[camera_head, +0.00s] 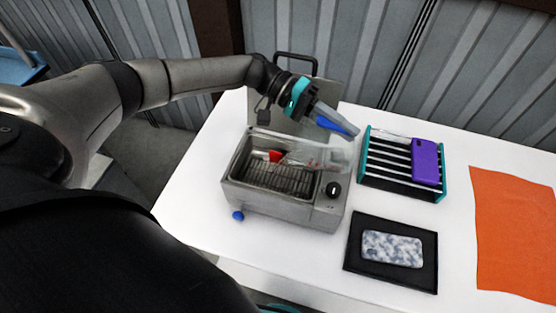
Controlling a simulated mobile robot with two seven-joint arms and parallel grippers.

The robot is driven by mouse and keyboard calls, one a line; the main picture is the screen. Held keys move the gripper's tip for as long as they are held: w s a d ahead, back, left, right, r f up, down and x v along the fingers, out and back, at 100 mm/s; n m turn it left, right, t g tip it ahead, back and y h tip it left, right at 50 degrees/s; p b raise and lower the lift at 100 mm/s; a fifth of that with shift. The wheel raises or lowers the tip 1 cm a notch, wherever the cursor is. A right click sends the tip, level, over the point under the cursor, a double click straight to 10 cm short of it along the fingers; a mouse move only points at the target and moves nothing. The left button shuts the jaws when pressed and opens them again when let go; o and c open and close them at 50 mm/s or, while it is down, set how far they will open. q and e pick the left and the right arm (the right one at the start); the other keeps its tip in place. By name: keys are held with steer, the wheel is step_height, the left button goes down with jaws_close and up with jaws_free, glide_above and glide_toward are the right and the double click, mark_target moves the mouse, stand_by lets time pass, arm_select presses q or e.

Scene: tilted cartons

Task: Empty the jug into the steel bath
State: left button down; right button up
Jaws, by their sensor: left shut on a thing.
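The steel bath (285,208) stands on the white table, its lid raised at the back and a wire basket (270,178) inside. A clear jug (328,157) is tipped well over above the bath's right half, its mouth end toward the left. A small red patch (275,155) shows at its left end; I cannot tell whether it is in the jug or the bath. My left gripper (345,128), with a blue finger, reaches down from above, shut on the jug at its upper right. The exact grip is hard to see.
Right of the bath is a slotted rack (385,170) with a purple phone case (425,160) on it. In front lies a black tray (365,275) with a marbled case (392,250). An orange cloth (515,235) lies far right. The bath has a black knob (333,190).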

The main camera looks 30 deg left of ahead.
mark_target(325, 124)
arm_select(q)
steer(key=shift+s+a+b, duration=0.15)
steer(key=shift+a+b, duration=0.15)
steer(key=shift+b, duration=0.1)
steer(key=shift+a+h+b, duration=0.1)
steer(key=shift+h+b, duration=0.3)
steer(key=shift+b, duration=0.15)
steer(key=shift+s+a+f+m+h+b, duration=0.15)
steer(key=shift+a+h+b, duration=0.15)
steer(key=shift+b, duration=0.5)
steer(key=shift+s+a+r+m+h+b, duration=0.15)
steer(key=shift+a+h+b, duration=0.15)
steer(key=shift+b, duration=0.45)
steer(key=shift+a, duration=0.1)
steer(key=shift+s+a+r+h+b, duration=0.1)
steer(key=shift+a+r+h+b, duration=0.1)
steer(key=shift+a+h+b, duration=0.4)
